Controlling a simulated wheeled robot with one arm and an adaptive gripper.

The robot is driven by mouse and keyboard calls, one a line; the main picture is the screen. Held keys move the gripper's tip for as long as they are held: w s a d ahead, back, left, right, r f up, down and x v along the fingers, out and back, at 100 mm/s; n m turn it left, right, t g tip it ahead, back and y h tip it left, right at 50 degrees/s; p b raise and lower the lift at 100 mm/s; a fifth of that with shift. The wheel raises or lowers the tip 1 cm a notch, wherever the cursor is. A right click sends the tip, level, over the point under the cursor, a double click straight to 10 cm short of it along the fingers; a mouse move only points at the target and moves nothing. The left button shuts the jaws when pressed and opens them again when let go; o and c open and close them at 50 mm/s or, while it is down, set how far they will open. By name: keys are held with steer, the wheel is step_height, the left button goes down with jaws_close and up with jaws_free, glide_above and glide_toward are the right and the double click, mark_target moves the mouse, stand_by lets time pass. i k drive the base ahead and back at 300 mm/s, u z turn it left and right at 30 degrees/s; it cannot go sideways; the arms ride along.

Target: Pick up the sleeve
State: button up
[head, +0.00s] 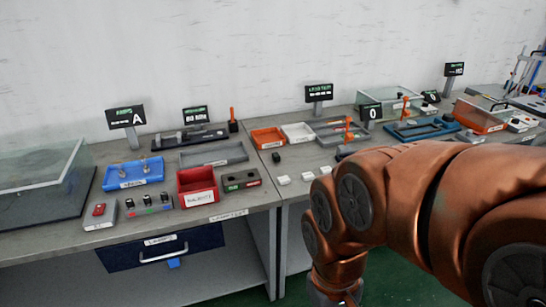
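I cannot tell for sure which small part is the sleeve. Small metallic upright pieces (143,166) stand in the blue tray (128,184) on the left bench, too small to identify. Several small dark cylindrical parts (130,203) stand on a grey holder in front of that tray. My copper-coloured arm fills the right foreground and bends down. My gripper (335,298) is at the bottom edge, below bench height in the picture and mostly cut off by the frame. Its fingers do not show, so its opening and contents are hidden. It is well right of the blue tray.
A red bin (197,199) stands near the left bench's front edge, right of the small parts. A clear-lidded case (38,168) is at far left. Orange (267,135) and white (298,130) trays are on the adjoining bench. Small display signs (126,116) stand along the back.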

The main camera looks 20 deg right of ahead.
mark_target(275, 157)
steer(key=u, duration=0.3)
steer(key=i, duration=0.9)
steer(key=u, duration=0.35)
